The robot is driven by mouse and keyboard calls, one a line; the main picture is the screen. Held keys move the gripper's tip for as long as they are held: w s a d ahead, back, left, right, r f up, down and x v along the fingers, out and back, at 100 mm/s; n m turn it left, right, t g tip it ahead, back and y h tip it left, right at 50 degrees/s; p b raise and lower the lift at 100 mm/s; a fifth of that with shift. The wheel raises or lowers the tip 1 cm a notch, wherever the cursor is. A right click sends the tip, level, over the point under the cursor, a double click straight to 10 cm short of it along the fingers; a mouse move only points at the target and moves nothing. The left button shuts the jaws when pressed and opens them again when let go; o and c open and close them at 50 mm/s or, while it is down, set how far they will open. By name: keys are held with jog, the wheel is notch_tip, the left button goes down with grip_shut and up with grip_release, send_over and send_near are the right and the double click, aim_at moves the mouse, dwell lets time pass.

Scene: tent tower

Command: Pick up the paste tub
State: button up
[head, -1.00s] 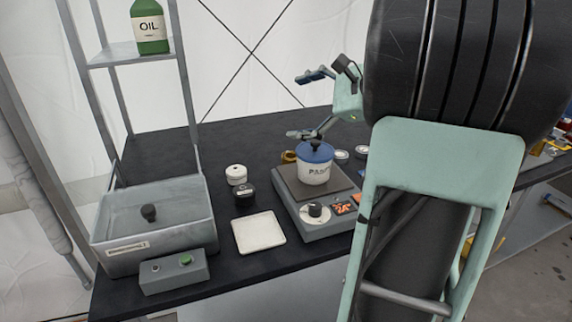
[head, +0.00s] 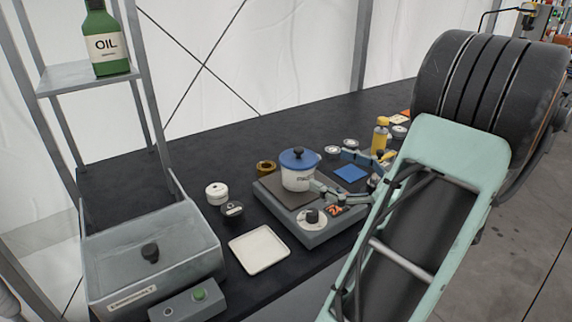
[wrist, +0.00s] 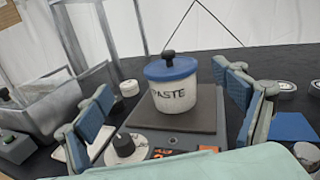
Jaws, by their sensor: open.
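The paste tub (head: 298,178) is a white tub with a blue lid and black knob. It stands upright on the dark plate of a grey scale-like device (head: 318,236). In the wrist view the tub (wrist: 174,93) reads "PASTE" and stands ahead, between the two fingers but beyond their tips. My gripper (wrist: 165,115) is open and empty, with blue pads on both fingers. In the head view my gripper (head: 335,175) is just right of the tub, low over the device; my arm hides part of it.
A white square tray (head: 259,250), a white jar (head: 216,193) and a black jar (head: 232,209) are left of the device. A grey lidded box (head: 150,262) is further left. A brass ring (head: 266,167), a blue square (head: 350,173) and a yellow bottle (head: 380,137) are near the tub.

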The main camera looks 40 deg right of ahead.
aim_at(301, 157)
jog(key=shift+d+f+m+h+p, duration=0.3)
jog(key=shift+d+m+h, duration=0.3)
jog(key=shift+m, duration=0.3)
jog(key=w, duration=0.5)
jog(key=shift+w+a+f+b, duration=0.1)
jog(key=shift+a+f+b, duration=0.05)
jog(key=shift+a+b, duration=0.15)
jog(key=shift+w+a+f+b, duration=0.1)
jog(key=shift+w+a, duration=0.1)
jog(key=shift+w, duration=0.7)
jog(key=shift+w+a+f+b, duration=0.1)
jog(key=shift+w+a, duration=0.1)
jog(key=shift+w, duration=0.7)
jog(key=shift+w+a+b, duration=0.1)
jog(key=shift+w+a, duration=0.1)
jog(key=shift+w, duration=0.7)
jog(key=shift+c, duration=0.4)
jog(key=c, duration=1.4)
jog(key=shift+c, duration=0.2)
jog(key=shift+r, duration=0.1)
